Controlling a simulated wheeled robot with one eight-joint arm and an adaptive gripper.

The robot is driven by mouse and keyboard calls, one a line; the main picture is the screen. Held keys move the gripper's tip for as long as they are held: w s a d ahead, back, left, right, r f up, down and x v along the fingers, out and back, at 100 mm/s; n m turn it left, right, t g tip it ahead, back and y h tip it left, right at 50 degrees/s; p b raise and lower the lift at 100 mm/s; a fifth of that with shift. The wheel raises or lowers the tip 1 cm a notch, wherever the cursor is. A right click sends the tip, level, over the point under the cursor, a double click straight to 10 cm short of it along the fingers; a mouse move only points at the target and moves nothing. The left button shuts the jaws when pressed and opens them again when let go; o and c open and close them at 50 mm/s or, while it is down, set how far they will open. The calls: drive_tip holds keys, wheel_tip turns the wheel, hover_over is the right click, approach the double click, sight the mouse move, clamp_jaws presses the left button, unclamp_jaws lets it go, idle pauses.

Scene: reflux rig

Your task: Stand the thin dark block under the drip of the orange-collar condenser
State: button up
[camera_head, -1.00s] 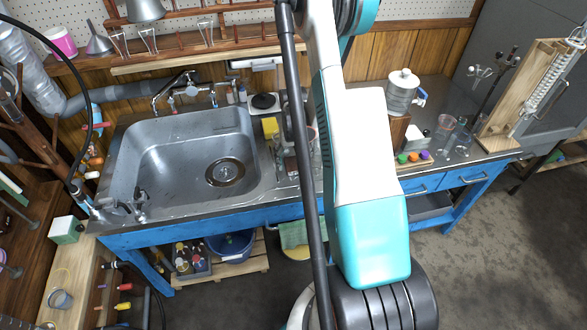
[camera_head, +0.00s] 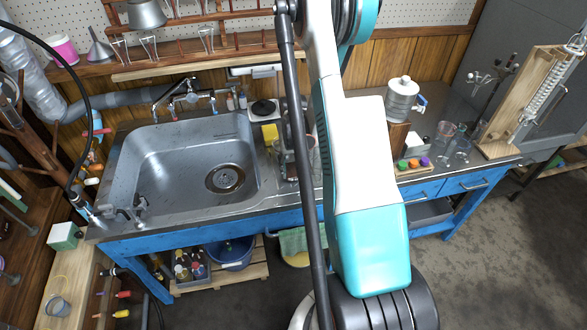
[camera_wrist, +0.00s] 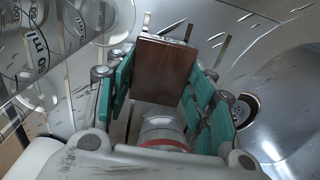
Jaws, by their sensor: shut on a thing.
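My gripper (camera_wrist: 165,78) has teal finger pads, one on each side of a thin dark brown block (camera_wrist: 163,66) in the wrist view. It is shut on the block, whose broad face is turned to the camera. In the head view my own arm hides the gripper and the held block. A coiled glass condenser (camera_head: 545,88) hangs on a wooden stand (camera_head: 506,110) at the right end of the bench. I cannot make out an orange collar on it or a drip.
Beside the held block are graduated glass vessels (camera_wrist: 42,55) on the left and the sink (camera_wrist: 286,95) on the right. On the bench, another brown block (camera_head: 397,137), a rack of coloured caps (camera_head: 413,165) and glass beakers (camera_head: 446,132) stand left of the condenser stand.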

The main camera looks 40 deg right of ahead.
wheel_tip(320, 180, up, 20)
drive_tip(key=p, duration=0.6)
wheel_tip(320, 180, up, 7)
drive_tip(key=p, duration=0.4)
hover_over(294, 169)
drive_tip(key=w+a+f+n+b, duration=0.1)
drive_tip(key=a+f+n, duration=0.1)
drive_tip(key=a, duration=0.8)
drive_tip(key=w+a+f+n+b, duration=0.1)
drive_tip(key=a+f, duration=0.3)
drive_tip(key=a, duration=0.6)
drive_tip(key=w+a+f+n+b, duration=0.2)
drive_tip(key=a+f+n, duration=0.1)
drive_tip(key=a, duration=0.7)
drive_tip(key=shift+a+f, duration=0.4)
drive_tip(key=shift+f, duration=0.2)
drive_tip(key=shift+w+d, duration=0.1)
